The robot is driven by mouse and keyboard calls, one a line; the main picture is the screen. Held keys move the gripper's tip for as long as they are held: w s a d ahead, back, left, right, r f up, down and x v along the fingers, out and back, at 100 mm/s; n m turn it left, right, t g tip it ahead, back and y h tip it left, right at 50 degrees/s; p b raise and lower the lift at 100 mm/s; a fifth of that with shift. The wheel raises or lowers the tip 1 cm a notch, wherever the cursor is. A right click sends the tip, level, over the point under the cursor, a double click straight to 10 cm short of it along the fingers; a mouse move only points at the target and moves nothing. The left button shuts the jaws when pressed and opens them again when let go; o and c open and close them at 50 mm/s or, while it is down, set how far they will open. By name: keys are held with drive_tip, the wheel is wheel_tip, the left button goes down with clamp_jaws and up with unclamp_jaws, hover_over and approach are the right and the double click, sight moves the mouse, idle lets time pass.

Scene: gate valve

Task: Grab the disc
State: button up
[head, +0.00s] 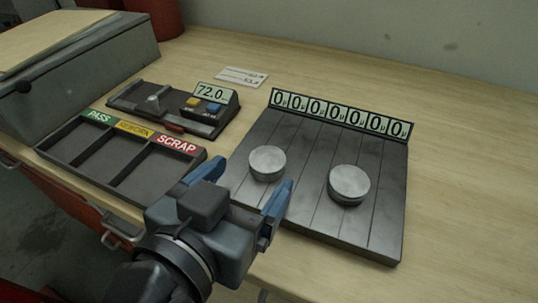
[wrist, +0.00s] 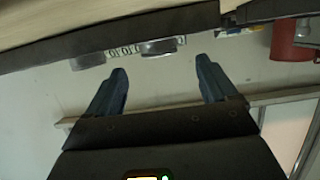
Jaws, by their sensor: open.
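Two grey metal discs lie flat on a dark slatted plate (head: 318,143): a left disc (head: 267,161) and a right disc (head: 349,183). My gripper (head: 246,180) has its blue fingers spread, pointing at the left disc from the plate's front left edge. The left disc appears just beyond the fingertips, with nothing held between them. In the wrist view, which looks upside down, my open gripper (wrist: 161,68) shows with one disc (wrist: 160,46) ahead between the fingers and another disc (wrist: 88,60) to the left. The exact gap to the disc is unclear.
A number strip (head: 342,113) stands along the plate's back. To the left are a sorting tray (head: 87,157) marked PASS, REWORK and SCRAP, a gauge (head: 213,108) showing 72.0, and a grey box (head: 75,65). A white card (head: 241,76) lies behind. The table's right side is clear.

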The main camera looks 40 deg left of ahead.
sight(268, 158)
drive_tip(key=shift+x, duration=2.35)
drive_tip(key=shift+f, duration=0.1)
drive_tip(key=shift+c, duration=0.5)
drive_tip(key=shift+s, duration=0.1)
drive_tip(key=c, duration=1.2)
drive_tip(key=shift+c, duration=0.6)
